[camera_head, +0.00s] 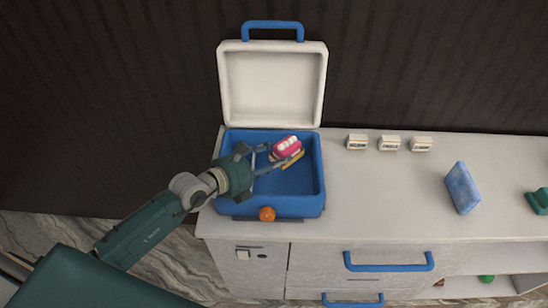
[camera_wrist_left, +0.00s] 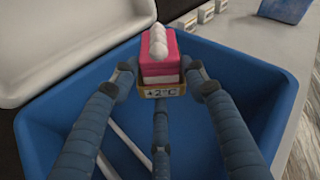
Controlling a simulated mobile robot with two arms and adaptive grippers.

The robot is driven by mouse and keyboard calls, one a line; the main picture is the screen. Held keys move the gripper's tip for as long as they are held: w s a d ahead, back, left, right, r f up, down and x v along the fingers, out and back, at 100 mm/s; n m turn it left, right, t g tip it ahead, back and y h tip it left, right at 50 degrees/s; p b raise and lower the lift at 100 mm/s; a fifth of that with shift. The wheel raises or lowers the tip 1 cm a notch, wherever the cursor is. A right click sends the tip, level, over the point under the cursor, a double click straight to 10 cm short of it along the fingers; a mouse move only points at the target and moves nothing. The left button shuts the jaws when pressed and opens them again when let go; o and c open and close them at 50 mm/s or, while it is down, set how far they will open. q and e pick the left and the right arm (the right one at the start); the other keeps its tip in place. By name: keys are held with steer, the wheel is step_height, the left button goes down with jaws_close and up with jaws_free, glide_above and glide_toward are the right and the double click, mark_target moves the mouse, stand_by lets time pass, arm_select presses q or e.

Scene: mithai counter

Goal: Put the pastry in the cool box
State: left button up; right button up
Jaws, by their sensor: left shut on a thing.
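The pastry (camera_head: 287,147) is a pink block with white blobs on top and a yellowish base. In the left wrist view the pastry (camera_wrist_left: 159,60) sits between my fingertips, with a "+2°C" label at its lower front. My left gripper (camera_head: 275,160) is shut on it and holds it over the cool box's opening. The cool box (camera_head: 314,203) is a blue tub with its white lid (camera_head: 272,88) standing open at the back. The height of the pastry above the box floor is hard to tell. My right gripper is out of view.
The cool box stands at the counter's (camera_head: 390,205) left end. Small white label blocks (camera_head: 390,143), a blue sponge-like block (camera_head: 462,188) and a green object (camera_head: 538,200) lie to the right. Counter between is clear.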

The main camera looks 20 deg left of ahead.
arm_select(q)
steer(key=shift+s+f+b, duration=0.1)
steer(key=shift+f+b, duration=0.3)
steer(key=shift+f, duration=0.2)
steer(key=o, duration=1.1)
steer(key=shift+s+f, duration=0.1)
steer(key=shift+f, duration=0.05)
steer(key=shift+o, duration=0.2)
steer(key=shift+r, duration=0.2)
steer(key=shift+r+p, duration=0.6)
steer(key=b+v, duration=0.1)
steer(key=v, duration=0.4)
steer(key=b+v, duration=0.1)
steer(key=v, duration=0.3)
steer(key=shift+s+a+f, duration=0.1)
steer(key=shift+s+a, duration=0.15)
steer(key=shift+s, duration=0.1)
steer(key=shift+r+v, duration=0.2)
steer(key=shift+v, duration=0.85)
steer(key=shift+w, duration=0.15)
